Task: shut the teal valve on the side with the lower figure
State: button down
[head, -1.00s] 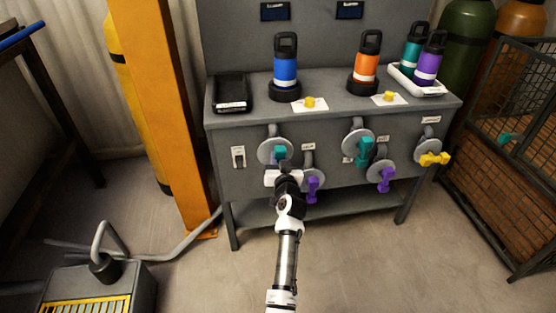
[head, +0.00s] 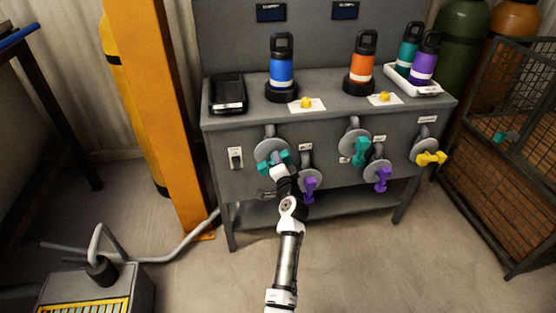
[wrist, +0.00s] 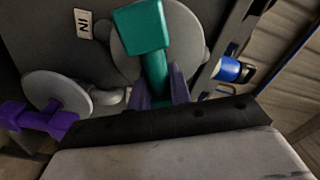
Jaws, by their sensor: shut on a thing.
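The left teal valve (head: 286,156) is on the bench's front panel below the blue bottle, its teal bar lying nearly crosswise over a grey disc. My gripper (head: 277,169) is shut on this handle and hides part of it. In the wrist view the teal handle (wrist: 143,30) runs down between the fingers (wrist: 162,86). The right teal valve (head: 361,150) is below the orange bottle, its handle hanging about upright. Two small displays, left (head: 271,12) and right (head: 345,10), are on the back panel; their figures are too small to read.
Purple valves (head: 309,184) (head: 383,178) sit low beside each teal one; the nearer purple handle also shows in the wrist view (wrist: 45,118). A yellow valve (head: 431,158) is at right. An orange post (head: 163,110) stands left, a wire cage (head: 508,150) right.

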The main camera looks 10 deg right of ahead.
jog(key=m, duration=0.2)
jog(key=d+m, duration=0.1)
jog(key=m, duration=0.1)
jog(key=m+p, duration=0.1)
jog(key=shift+d+m, duration=0.25)
jog(key=shift+m, duration=0.15)
dwell(0.3)
jog(key=c, duration=1.6)
grip_release()
jog(key=shift+c, duration=0.2)
jog(key=o, duration=0.4)
jog(key=shift+d+f, duration=0.1)
jog(key=shift+f, duration=0.1)
jog(key=shift+c, duration=0.2)
jog(key=shift+a, duration=0.2)
jog(key=shift+f, duration=0.1)
jog(key=shift+s+a, duration=0.1)
jog(key=shift+s, duration=0.15)
jog(key=s, duration=1.3)
jog(key=shift+s+b, duration=0.2)
jog(key=shift+b, duration=0.15)
